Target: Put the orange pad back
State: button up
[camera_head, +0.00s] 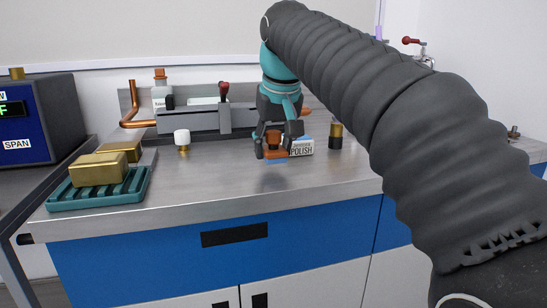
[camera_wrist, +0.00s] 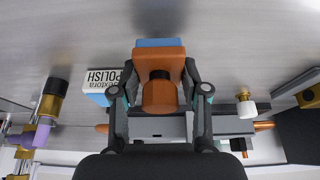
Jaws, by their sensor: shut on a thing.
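The orange pad (camera_head: 273,142) is between the fingers of my gripper (camera_head: 277,148) over the metal worktop in the head view. In the wrist view the orange pad (camera_wrist: 160,62) with its round knob sits between both fingers of my gripper (camera_wrist: 159,92), which is shut on it. A blue layer (camera_wrist: 158,42) shows at the pad's far edge; the head view shows blue under the orange (camera_head: 275,156). I cannot tell whether the blue is part of the pad, or whether it touches the worktop.
A white and blue polish box (camera_head: 302,147) stands just right of my gripper; a dark bottle with a gold top (camera_head: 335,136) is further right. A white-capped brass piece (camera_head: 182,140) is left. A teal rack (camera_head: 95,190) with gold blocks (camera_head: 98,168) is far left. The front worktop is clear.

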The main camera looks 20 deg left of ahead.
jog(key=shift+f, duration=0.95)
jog(key=shift+f, duration=0.1)
jog(key=o, duration=1.1)
jog(key=shift+r, duration=0.35)
jog(key=p+v, duration=0.2)
jog(key=v, duration=0.9)
jog(key=shift+r+p, duration=0.25)
jog(key=shift+p, duration=0.05)
jog(key=shift+s+d, duration=0.15)
